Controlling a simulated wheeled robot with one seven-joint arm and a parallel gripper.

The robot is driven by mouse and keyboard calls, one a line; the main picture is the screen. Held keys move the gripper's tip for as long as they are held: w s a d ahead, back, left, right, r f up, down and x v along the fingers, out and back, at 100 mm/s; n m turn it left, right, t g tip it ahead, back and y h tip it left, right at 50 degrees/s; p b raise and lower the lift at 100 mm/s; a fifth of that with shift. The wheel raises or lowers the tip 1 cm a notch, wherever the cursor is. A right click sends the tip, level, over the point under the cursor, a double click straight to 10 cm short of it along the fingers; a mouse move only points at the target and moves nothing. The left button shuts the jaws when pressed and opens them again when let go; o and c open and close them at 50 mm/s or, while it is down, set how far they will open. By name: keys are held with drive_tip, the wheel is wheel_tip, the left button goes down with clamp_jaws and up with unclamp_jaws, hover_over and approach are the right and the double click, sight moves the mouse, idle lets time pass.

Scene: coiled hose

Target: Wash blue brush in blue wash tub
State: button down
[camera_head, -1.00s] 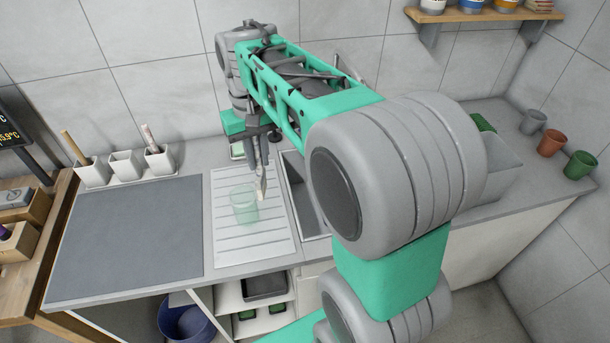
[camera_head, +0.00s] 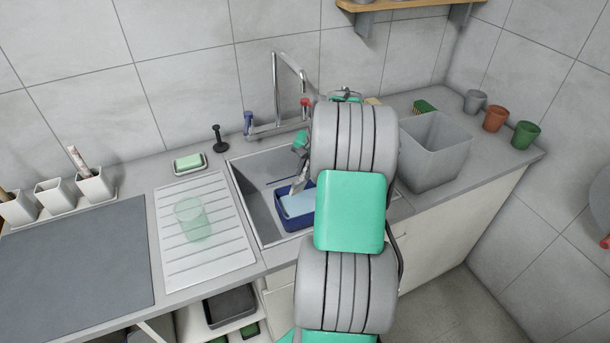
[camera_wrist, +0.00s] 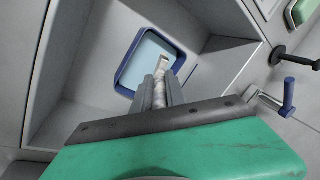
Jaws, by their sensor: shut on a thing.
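The blue wash tub (camera_head: 283,214) stands in the sink and holds pale blue liquid. It also shows in the wrist view (camera_wrist: 124,76). My gripper (camera_wrist: 160,90) is shut on a slim brush (camera_wrist: 162,66), its pale tip pointing away from me over the tub. The handle looks pale and speckled; I see no clear blue on it. In the head view my gripper (camera_head: 299,182) is at the tub, partly hidden by my arm. I cannot tell whether the tip touches the liquid.
The faucet (camera_head: 276,90) rises behind the sink. A translucent green cup (camera_head: 193,219) stands on the drainboard (camera_head: 229,252) to the left. A green soap (camera_head: 188,161) in a dish and a black stopper (camera_head: 219,139) are behind. A grey bin (camera_head: 434,150) stands right of the sink.

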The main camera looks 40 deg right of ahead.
wheel_tip(320, 180, down, 12)
drive_tip(key=b, duration=0.8)
drive_tip(key=shift+b, duration=0.35)
drive_tip(key=shift+r, duration=0.15)
idle(2.3)
drive_tip(key=shift+r+p, duration=4.1)
drive_tip(key=shift+r, duration=1.35)
